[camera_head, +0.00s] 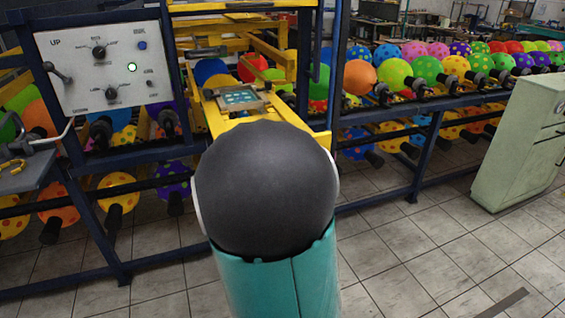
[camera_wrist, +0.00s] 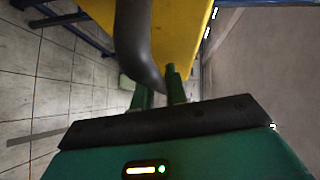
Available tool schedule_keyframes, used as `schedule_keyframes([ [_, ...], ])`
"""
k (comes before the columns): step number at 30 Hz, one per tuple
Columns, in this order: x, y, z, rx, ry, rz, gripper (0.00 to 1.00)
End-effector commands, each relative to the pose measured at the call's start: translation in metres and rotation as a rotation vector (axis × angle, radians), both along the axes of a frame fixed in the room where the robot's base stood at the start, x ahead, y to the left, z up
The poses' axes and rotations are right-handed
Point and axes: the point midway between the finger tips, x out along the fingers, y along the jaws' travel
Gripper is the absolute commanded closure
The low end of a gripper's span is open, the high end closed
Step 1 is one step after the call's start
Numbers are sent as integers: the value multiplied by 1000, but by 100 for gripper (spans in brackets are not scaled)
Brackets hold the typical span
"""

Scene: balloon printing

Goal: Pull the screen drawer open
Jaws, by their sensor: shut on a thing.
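The yellow screen drawer (camera_head: 215,117) juts from the blue-framed machine in the head view, with a small framed teal screen (camera_head: 240,97) on top. Its yellow surface also fills the upper middle of the wrist view (camera_wrist: 183,28). A curved dark grey handle (camera_wrist: 132,32) runs down from it in the wrist view. My gripper (camera_wrist: 160,90) has its green fingers on either side of the handle's lower end and is shut on it. In the head view my dark, rounded arm link hides the gripper, the handle and the drawer's front.
A control panel (camera_head: 104,66) with knobs is at the left, beside a grey shelf (camera_head: 32,172). Racks of colourful balloons (camera_head: 428,69) stand behind and to the right. A pale green cabinet (camera_head: 520,145) is at the far right. Tiled floor (camera_head: 405,255) is clear at the lower right.

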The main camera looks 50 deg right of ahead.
Motion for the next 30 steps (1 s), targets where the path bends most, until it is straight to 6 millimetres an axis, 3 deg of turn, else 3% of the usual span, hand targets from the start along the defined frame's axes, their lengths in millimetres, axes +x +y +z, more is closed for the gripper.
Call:
schedule_keyframes([
  [6,0,0,0,0,0,1,100],
  [7,0,0,0,0,0,1,80],
  [8,0,0,0,0,0,1,77],
  [19,-3,5,1,1,-1,2,77],
  [23,-7,22,3,1,-3,4,77],
  [30,-19,72,11,2,-3,5,77],
])
